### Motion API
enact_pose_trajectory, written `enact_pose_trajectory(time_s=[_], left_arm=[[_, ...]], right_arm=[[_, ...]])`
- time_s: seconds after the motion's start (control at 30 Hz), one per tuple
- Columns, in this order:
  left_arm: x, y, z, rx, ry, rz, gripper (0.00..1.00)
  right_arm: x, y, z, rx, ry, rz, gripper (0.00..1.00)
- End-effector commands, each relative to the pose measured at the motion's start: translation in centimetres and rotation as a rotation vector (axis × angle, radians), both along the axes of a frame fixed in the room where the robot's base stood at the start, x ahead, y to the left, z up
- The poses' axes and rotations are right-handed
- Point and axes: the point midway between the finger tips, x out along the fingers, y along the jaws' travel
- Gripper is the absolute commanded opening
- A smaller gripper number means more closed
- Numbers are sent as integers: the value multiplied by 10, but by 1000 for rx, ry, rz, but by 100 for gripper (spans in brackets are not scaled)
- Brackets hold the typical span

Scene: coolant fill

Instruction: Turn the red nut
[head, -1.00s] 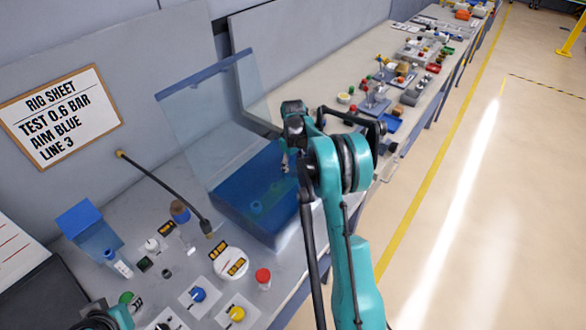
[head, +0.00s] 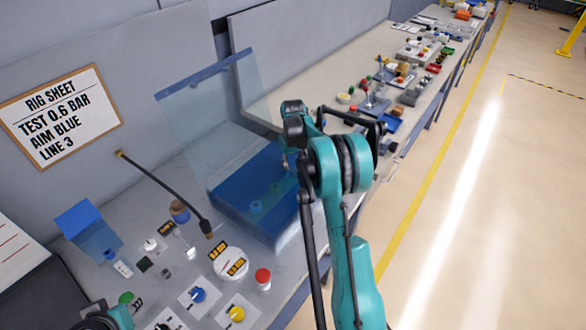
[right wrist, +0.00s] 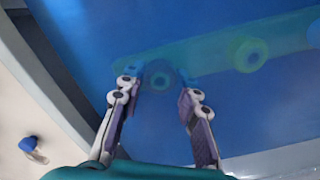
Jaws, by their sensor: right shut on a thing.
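My right gripper (right wrist: 160,88) reaches down into a tank of blue liquid (right wrist: 230,110), its two fingers on either side of a dark round nut (right wrist: 160,76). It is shut on this nut. The blue tint hides the nut's true colour, so I cannot see whether it is red. A greenish ring-shaped nut (right wrist: 250,55) sits to its right on the same pale bar (right wrist: 210,50). In the head view the right gripper (head: 286,165) is small and partly hidden by my arm, over the tank (head: 235,200). My left gripper is out of view.
A clear raised panel (head: 210,110) stands behind the tank. Blue (head: 198,294) and yellow (head: 236,313) knobs and a red-topped piece (head: 263,279) are on the bench in front. A sign (head: 62,117) reads "AIM BLUE, LINE 3". A dark gooseneck rod (head: 165,190) leans left of the tank.

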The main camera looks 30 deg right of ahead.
Motion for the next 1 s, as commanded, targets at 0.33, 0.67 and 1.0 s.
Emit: enact_pose_trajectory(time_s=[0.33,0.67,1.0], left_arm=[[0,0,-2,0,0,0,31],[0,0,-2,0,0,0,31],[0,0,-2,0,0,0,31]], right_arm=[[0,0,-1,0,1,-314,3],[0,0,-1,0,1,-519,3],[0,0,-1,0,2,-599,3]])
